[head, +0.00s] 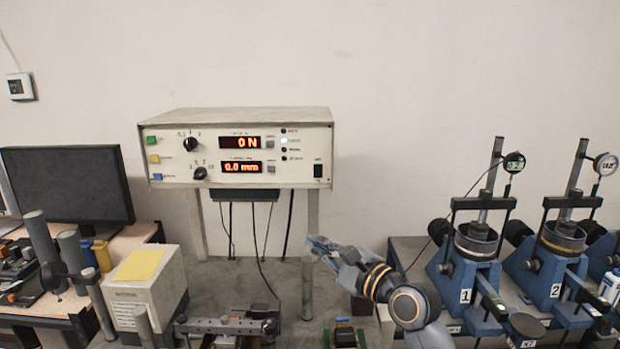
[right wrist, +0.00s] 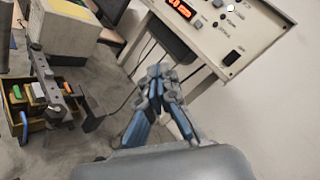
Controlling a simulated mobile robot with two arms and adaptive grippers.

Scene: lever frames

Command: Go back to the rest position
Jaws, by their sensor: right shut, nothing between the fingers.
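My right gripper (head: 322,243) shows in the head view in front of the control box's legs, raised above the bench and pointing left. In the right wrist view my right gripper (right wrist: 157,72) has its blue-grey fingers together, with nothing between them. It touches nothing that I can make out. My left gripper does not show in either view.
A control box (head: 225,115) reading "0 N" and "0.0 mm" stands on legs at the back. Blue lever frames (head: 465,270) marked 1 and 2 stand at right. A monitor (head: 68,185) and a beige box with a yellow note (head: 150,295) are at left. Cables hang under the control box.

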